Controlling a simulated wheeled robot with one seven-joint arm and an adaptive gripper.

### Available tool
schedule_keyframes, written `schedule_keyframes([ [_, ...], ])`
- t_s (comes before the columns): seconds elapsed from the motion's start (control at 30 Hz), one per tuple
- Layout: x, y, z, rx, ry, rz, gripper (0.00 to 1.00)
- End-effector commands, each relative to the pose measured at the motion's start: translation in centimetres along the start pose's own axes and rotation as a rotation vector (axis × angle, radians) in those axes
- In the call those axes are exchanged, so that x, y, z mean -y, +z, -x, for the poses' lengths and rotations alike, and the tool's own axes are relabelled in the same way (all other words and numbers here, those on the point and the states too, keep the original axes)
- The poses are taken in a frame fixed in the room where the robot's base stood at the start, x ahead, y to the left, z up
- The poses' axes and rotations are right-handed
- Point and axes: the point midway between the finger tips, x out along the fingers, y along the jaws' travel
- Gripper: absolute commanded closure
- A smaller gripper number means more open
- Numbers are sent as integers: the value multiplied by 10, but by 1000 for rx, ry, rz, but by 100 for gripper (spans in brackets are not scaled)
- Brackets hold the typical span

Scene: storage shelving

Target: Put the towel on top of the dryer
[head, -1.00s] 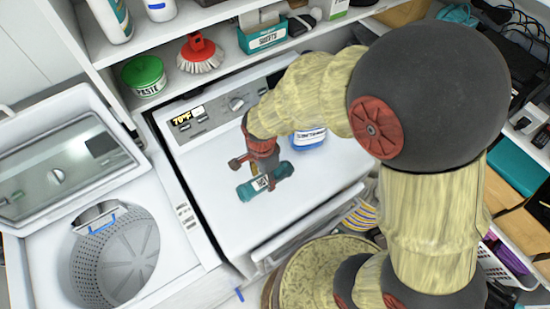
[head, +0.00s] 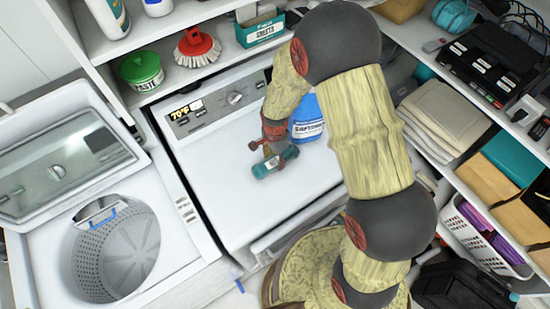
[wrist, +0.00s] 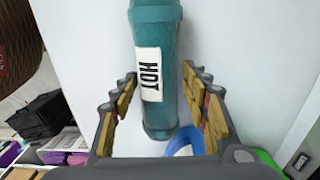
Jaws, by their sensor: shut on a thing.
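The dryer (head: 225,180) is the white machine in the middle of the head view, with a temperature display and knob at its back. My gripper (head: 272,150) is above its top. It is shut on a teal cylinder (head: 269,168), which shows between the fingers in the wrist view (wrist: 167,95) with a white "HOT" label. I cannot tell if the cylinder touches the dryer top. I cannot tell which is the towel.
A blue-and-white softener bottle (head: 307,118) stands on the dryer close to my gripper. The open washer (head: 65,240) is on the left. The shelf above holds a green tub (head: 141,71), a red brush (head: 196,47) and a sheets box (head: 260,28). The dryer top's front is clear.

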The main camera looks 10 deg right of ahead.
Motion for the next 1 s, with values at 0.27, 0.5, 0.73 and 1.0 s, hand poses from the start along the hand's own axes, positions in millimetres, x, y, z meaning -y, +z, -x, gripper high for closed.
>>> schedule_keyframes([
  [0.27, 1, 0, -6, 0, -2, 0, 86],
  [0.5, 0, 0, -9, 0, -1, 0, 50],
  [0.73, 0, 0, -9, 0, -1, 0, 37],
  [1.0, 0, 0, -8, 0, -1, 0, 36],
])
